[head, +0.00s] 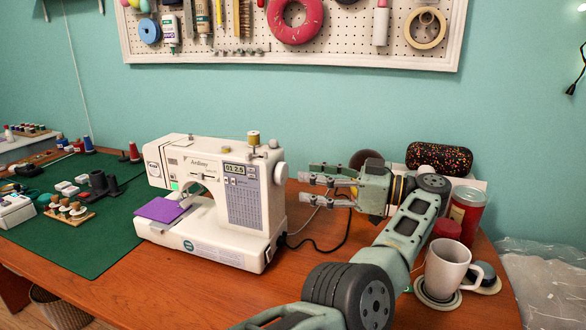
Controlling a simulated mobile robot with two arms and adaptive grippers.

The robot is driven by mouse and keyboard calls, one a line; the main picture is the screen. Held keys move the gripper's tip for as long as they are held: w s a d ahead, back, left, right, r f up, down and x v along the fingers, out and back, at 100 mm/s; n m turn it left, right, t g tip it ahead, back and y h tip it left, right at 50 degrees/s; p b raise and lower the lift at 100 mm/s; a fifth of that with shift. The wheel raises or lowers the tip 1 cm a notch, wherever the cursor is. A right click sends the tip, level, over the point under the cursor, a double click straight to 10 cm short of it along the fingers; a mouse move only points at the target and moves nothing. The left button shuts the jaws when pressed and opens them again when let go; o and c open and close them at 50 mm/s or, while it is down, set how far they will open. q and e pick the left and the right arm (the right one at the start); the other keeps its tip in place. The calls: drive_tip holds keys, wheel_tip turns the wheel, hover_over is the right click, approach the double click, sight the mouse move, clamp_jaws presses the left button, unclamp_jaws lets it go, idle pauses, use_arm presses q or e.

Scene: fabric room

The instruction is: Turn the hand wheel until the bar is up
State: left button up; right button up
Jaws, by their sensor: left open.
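A white sewing machine (232,205) stands on the wooden table. Its hand wheel (281,173) is a pale disc on the right end of the machine. The needle area (186,196) is at the machine's left end above a purple cloth (160,209); the bar is too small to tell its height. A small gap shows between fingertips and wheel.
A mug (445,270), a red can (466,212) and a dark patterned case (439,158) stand at the right, close to my arm. A green mat (98,235) with spools and small items lies left.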

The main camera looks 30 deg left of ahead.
sight(286, 171)
use_arm(q)
drive_tip(key=x, duration=0.4)
drive_tip(key=shift+p, duration=0.3)
drive_tip(key=shift+x, duration=0.8)
use_arm(e)
drive_tip(key=shift+s+f, duration=0.3)
drive_tip(key=shift+f, duration=0.5)
drive_tip(key=shift+s+f, duration=0.3)
drive_tip(key=shift+f, duration=0.5)
use_arm(q)
drive_tip(key=shift+r, duration=0.15)
drive_tip(key=c, duration=1.1)
drive_tip(key=shift+r+n, duration=0.15)
drive_tip(key=shift+n, duration=0.15)
